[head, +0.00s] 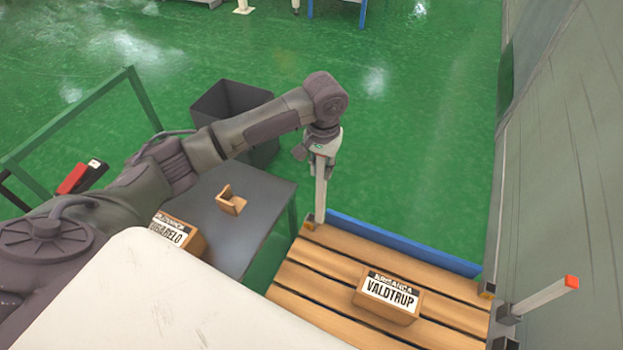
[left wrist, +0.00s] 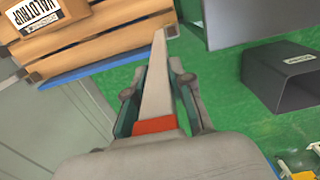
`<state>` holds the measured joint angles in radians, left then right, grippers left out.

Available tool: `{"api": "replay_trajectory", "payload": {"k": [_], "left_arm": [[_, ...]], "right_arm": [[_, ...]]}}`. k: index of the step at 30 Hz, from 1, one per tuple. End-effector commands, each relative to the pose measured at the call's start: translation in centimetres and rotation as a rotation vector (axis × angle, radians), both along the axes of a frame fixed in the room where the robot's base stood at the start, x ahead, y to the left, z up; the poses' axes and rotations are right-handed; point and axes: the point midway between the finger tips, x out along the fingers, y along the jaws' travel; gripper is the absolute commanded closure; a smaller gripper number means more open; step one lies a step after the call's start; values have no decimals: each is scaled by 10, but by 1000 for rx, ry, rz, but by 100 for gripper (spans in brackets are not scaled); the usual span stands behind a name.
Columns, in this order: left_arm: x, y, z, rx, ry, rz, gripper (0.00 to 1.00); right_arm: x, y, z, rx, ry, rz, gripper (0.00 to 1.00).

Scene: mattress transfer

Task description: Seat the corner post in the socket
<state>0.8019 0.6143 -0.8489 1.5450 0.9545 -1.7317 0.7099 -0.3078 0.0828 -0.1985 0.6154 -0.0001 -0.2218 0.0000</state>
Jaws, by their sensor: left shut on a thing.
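My left gripper (head: 321,150) points down over the far left corner of the slatted wooden pallet (head: 327,262). It is shut on a pale grey corner post (head: 320,190), which stands roughly upright. In the left wrist view my left gripper (left wrist: 158,100) grips the post (left wrist: 157,75) near its orange-red end cap (left wrist: 155,125). The post's lower end is at the small corner socket (head: 311,226); I cannot tell whether it is inside or just above it. Another post (head: 540,298) with a red tip leans in a bracket (head: 507,315) on the pallet's right side. My right gripper is not visible.
A carton marked VALDTRUP (head: 388,298) sits on the pallet. A blue rail (head: 400,243) runs along its far edge. Left are a grey table (head: 262,195) with a carton (head: 185,240) and a small open brown piece (head: 231,201), and a dark bin (head: 235,105). A grey wall (head: 570,150) stands right.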

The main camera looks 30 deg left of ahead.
Motion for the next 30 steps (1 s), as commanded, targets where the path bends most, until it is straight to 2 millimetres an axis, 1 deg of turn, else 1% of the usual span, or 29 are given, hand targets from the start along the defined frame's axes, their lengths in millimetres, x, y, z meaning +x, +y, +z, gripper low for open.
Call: {"api": "replay_trajectory", "payload": {"k": [1,3,7,10,15,18,29,30], "left_arm": [[1,10,-5,2,1,4,100],[4,21,-12,1,1,3,100],[6,31,-18,0,0,1,100],[6,33,-26,0,1,-1,100],[6,32,-51,0,1,-1,100],[6,32,-58,-1,-2,-1,100],[6,32,-62,0,-1,-1,100],[6,32,-63,0,-1,-1,75]], "right_arm": [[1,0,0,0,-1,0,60],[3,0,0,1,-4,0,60],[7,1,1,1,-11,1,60],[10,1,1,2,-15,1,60],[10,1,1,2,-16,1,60],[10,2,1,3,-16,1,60],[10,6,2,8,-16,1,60],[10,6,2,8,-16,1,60]]}}
